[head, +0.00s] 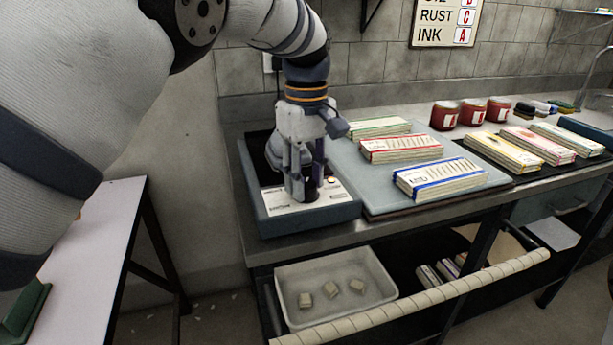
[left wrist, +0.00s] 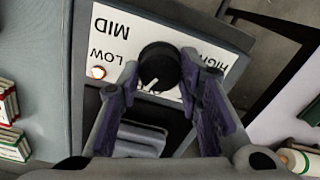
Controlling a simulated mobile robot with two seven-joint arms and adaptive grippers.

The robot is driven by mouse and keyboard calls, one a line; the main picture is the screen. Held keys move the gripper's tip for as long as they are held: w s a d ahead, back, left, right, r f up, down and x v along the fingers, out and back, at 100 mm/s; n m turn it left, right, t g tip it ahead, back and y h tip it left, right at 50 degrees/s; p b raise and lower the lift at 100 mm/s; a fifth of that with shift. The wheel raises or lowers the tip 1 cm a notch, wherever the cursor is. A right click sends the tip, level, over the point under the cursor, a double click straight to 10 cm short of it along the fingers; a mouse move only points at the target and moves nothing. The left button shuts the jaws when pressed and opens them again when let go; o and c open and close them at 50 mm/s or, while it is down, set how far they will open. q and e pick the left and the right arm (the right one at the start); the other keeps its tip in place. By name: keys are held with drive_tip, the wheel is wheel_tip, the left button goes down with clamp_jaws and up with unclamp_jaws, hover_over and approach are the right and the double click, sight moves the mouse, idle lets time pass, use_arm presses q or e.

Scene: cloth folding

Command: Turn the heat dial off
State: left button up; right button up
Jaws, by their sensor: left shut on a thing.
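The black heat dial (left wrist: 158,62) sits on a white panel (left wrist: 118,28) printed LOW, MID and HIGH, upside down in the left wrist view. A white pointer mark shows at the dial's lower edge in that view. My left gripper (left wrist: 159,68) is shut on the dial, one finger on each side. In the head view my left gripper (head: 303,190) points down onto the panel (head: 335,192) of a dark blue-grey heating unit (head: 310,217) at the table's left end. The gripper mostly hides the dial there. My right gripper is not in view.
Bundles of cards with blue (head: 440,178) and red (head: 400,148) bands lie on a grey board (head: 375,195) right of the unit. Red jars (head: 472,112) stand behind. A white bin (head: 335,285) sits below.

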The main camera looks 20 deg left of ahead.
sight(306, 183)
use_arm(q)
drive_tip(key=n, duration=0.4)
drive_tip(key=shift+f+n, duration=0.1)
drive_tip(key=shift+n, duration=0.3)
idle(0.4)
drive_tip(key=o, duration=1.2)
drive_tip(key=shift+c, duration=0.2)
wheel_tip(306, 183, up, 12)
